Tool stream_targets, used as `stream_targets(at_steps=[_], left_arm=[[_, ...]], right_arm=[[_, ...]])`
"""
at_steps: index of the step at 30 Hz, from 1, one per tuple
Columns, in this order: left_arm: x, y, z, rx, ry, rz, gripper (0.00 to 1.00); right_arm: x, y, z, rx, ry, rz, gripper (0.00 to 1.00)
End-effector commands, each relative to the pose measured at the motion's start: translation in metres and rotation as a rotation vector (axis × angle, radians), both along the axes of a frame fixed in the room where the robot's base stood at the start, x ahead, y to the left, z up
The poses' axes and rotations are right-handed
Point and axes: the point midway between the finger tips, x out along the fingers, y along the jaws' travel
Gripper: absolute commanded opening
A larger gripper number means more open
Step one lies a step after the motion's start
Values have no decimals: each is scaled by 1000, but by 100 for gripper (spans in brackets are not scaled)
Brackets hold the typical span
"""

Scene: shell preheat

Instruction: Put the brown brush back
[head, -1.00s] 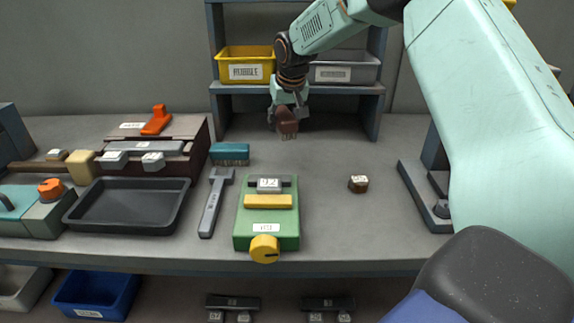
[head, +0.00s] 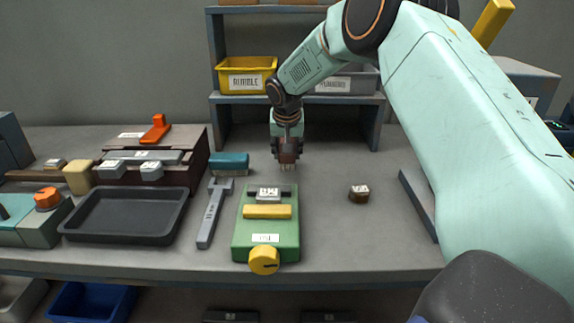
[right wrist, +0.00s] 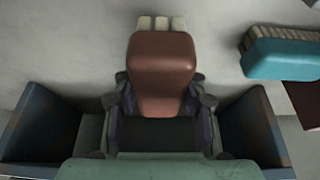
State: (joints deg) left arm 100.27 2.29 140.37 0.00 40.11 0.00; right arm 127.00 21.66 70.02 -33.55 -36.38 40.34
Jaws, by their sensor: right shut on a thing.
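The brown brush (head: 287,158) is held in my right gripper (head: 287,143), just behind the green device, with its pale bristles pointing down. In the right wrist view the brown brush (right wrist: 161,70) sits between the fingers of my right gripper (right wrist: 160,103), which are shut on it. Its pale bristle tufts show at the top of that view. I cannot tell whether the bristles touch the bench. A teal brush (head: 229,163) lies on the bench to the left, apart from it; it also shows in the right wrist view (right wrist: 285,58). My left gripper is not in view.
The green device (head: 265,225) with a yellow knob stands in front. A shelf with a yellow bin (head: 246,77) stands behind.

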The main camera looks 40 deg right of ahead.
Motion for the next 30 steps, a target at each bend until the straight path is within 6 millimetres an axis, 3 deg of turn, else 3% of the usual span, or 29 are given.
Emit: stream_targets(at_steps=[6, 19, 20, 27, 30], left_arm=[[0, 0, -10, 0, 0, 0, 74], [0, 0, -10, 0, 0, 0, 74], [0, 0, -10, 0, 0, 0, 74], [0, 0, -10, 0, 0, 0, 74], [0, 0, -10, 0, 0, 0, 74]], right_arm=[[0, 0, -36, 0, 2, 1, 12], [0, 0, -41, 0, 0, 1, 12], [0, 0, -41, 0, 1, 1, 44], [0, 0, -41, 0, 1, 1, 64], [0, 0, -41, 0, 1, 1, 65]])
